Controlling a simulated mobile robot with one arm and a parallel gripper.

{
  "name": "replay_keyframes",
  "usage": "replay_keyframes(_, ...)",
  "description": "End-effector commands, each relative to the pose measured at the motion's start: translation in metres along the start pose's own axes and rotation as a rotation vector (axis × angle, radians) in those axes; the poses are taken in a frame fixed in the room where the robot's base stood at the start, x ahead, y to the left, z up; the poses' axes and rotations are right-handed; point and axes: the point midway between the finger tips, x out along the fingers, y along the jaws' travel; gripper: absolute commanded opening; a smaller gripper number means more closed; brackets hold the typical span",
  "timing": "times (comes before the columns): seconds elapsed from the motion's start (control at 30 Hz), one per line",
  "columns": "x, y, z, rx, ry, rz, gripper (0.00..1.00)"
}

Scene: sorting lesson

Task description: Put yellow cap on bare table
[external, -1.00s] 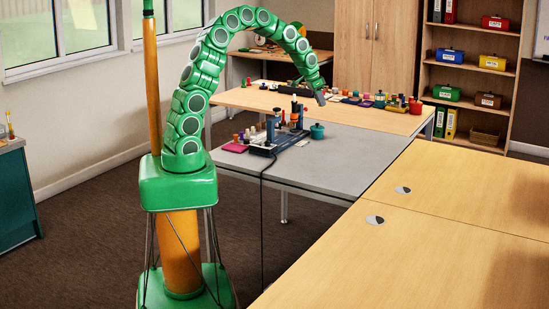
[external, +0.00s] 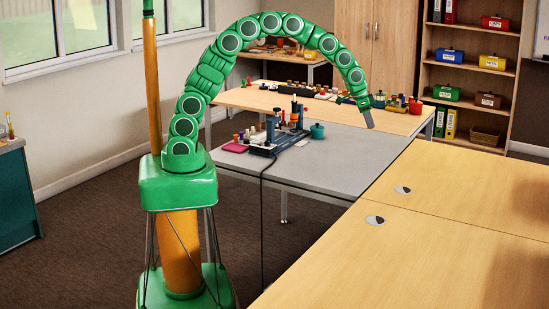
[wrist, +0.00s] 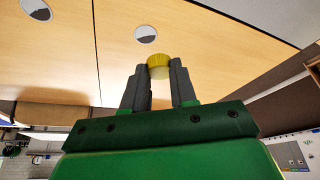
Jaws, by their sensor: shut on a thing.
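The yellow cap (wrist: 159,65) shows in the wrist view, held between the two dark fingertips of my gripper (wrist: 158,74). Its ribbed side faces the camera. In the external view my gripper (external: 369,120) is at the end of the arched green arm, over or near the right part of the grey-topped table (external: 335,165); its exact height is unclear. The cap is too small to make out there. A bare light-wood table (external: 440,235) fills the lower right, with only two round inserts in its top. The wood top also shows in the wrist view (wrist: 225,40).
On the grey table stand a blue device (external: 285,135), a teal pot (external: 317,131) and a magenta pad (external: 234,147). Several small items line the wooden table (external: 280,100) behind. A shelf (external: 470,70) with coloured boxes stands at the back right. The near wooden table is clear.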

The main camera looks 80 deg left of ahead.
Motion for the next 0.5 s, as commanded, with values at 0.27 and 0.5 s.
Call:
replay_keyframes(0.27,0.014,0.044,-0.007,0.039,-0.002,0.017,0.0)
replay_keyframes(0.5,0.065,0.043,0.014,0.037,-0.002,0.017,0.0)
